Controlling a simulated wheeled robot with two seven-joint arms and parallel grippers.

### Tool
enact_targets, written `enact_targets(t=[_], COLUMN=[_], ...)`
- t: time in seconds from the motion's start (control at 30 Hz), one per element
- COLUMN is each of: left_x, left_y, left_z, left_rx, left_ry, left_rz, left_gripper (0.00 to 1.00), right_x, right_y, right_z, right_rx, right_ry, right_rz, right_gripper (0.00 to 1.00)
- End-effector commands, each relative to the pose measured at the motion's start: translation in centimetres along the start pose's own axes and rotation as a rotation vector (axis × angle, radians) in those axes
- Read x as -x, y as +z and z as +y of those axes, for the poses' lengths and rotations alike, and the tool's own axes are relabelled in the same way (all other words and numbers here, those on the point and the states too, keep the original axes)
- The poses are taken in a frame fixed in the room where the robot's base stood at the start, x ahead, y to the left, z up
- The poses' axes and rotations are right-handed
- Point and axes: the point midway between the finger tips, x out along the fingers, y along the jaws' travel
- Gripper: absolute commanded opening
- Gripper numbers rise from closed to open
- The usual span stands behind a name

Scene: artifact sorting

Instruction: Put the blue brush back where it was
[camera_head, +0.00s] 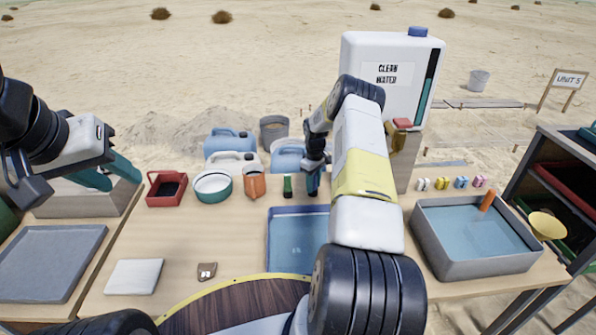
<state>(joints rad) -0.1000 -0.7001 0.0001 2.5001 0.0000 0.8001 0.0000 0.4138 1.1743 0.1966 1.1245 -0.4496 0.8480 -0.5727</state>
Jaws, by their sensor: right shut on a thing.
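The blue brush (313,186) stands roughly upright at the back of the table, just behind the blue tray. My right gripper (316,170) is shut on its upper part from above. Whether the brush's lower end touches the table is hard to tell. A green brush-like item (287,186) stands upright just to its left.
A blue tray (283,211) lies in front of the brush, partly hidden by my right arm. An orange pot (254,182), a teal-rimmed bowl (212,187) and a red bin (152,202) stand further left. A grey water basin (425,245) is at the right.

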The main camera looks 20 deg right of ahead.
Motion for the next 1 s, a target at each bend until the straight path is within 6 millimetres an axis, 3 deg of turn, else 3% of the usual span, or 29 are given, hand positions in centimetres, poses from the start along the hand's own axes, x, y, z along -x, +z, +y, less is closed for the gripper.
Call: enact_targets(t=[0.33,0.37,0.47,0.8,1.0], left_x=[0.0,0.0,0.0,0.0,0.0], left_y=[0.0,0.0,0.0,0.0,0.0], left_z=[0.0,0.0,0.0,0.0,0.0], left_rx=[0.0,0.0,0.0,0.0,0.0], left_ry=[0.0,0.0,0.0,0.0,0.0], left_rz=[0.0,0.0,0.0,0.0,0.0], left_gripper=[0.36,0.36,0.36,0.36,0.36], right_x=[-0.4,-0.4,-0.4,-0.2,2.3], right_y=[-0.1,-0.1,-0.1,-0.1,-0.1], right_z=[0.0,0.0,0.0,0.0,0.1], right_rx=[0.0,0.0,0.0,0.0,0.001], right_ry=[0.001,0.001,0.001,0.002,0.005], right_rz=[0.001,0.001,0.001,0.002,0.003], right_gripper=[0.0,0.36,0.56,0.56,0.56])
